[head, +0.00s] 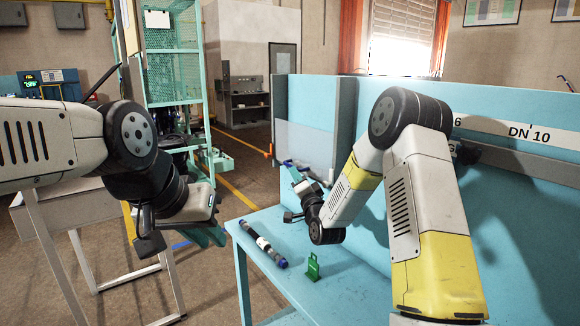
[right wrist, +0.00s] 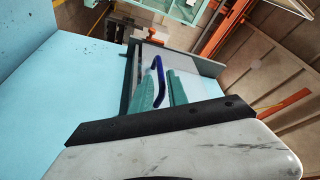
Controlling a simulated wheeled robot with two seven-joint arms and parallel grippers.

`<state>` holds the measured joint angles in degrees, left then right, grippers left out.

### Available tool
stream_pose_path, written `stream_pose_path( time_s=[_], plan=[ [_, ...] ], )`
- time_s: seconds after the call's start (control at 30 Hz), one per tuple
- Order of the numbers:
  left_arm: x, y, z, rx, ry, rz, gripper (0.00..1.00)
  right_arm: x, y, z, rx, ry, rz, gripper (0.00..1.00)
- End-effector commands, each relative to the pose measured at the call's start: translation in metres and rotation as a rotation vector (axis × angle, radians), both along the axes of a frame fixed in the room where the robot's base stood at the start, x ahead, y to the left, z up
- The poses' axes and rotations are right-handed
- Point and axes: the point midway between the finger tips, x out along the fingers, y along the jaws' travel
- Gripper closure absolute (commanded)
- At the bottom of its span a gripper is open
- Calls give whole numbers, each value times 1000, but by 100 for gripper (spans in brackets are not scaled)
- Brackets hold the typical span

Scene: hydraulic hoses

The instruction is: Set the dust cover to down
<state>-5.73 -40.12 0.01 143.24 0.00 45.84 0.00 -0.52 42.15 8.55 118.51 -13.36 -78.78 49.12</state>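I cannot make out for certain which part is the dust cover. In the right wrist view a bent dark-blue bar (right wrist: 160,82) shows in front of a grey panel (right wrist: 153,58). My right gripper (right wrist: 163,88) has its two teal fingers apart. The bar shows between and beyond them, and I cannot tell whether they touch it. In the head view my right gripper (head: 291,176) is over the back of the light-blue table (head: 262,222), partly hidden by its wrist. My left gripper (head: 182,240) hangs left of the table, nothing visible in it; its finger gap is unclear.
A black hose with blue ends (head: 263,244) lies on the table, with a small green stand (head: 313,267) to its right. A tall light-blue panel (head: 470,190) marked DN 10 closes the right side. A teal mesh cabinet (head: 173,75) stands behind. Floor is free beyond the table.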

Motion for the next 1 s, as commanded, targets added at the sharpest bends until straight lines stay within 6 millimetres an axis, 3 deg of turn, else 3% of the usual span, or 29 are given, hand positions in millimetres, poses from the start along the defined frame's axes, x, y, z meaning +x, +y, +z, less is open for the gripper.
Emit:
stream_pose_path(
  time_s=[0.2, 0.4, 0.73, 0.83, 1.0],
  plan=[
    [0, 0, 0, 0, 0, 0, 80, 34, 11, 8, -2, -2, 1, 80],
    [0, 0, 0, 0, 0, 0, 80, 55, 17, 12, 0, 1, 0, 80],
    [0, 0, 0, 0, 0, 0, 80, 59, 19, 13, 0, 1, -1, 80],
    [0, 0, 0, 0, 0, 0, 80, 59, 19, 13, 0, 1, -1, 98],
    [0, 0, 0, 0, 0, 0, 80, 59, 19, 13, -1, 1, -1, 100]
  ],
)
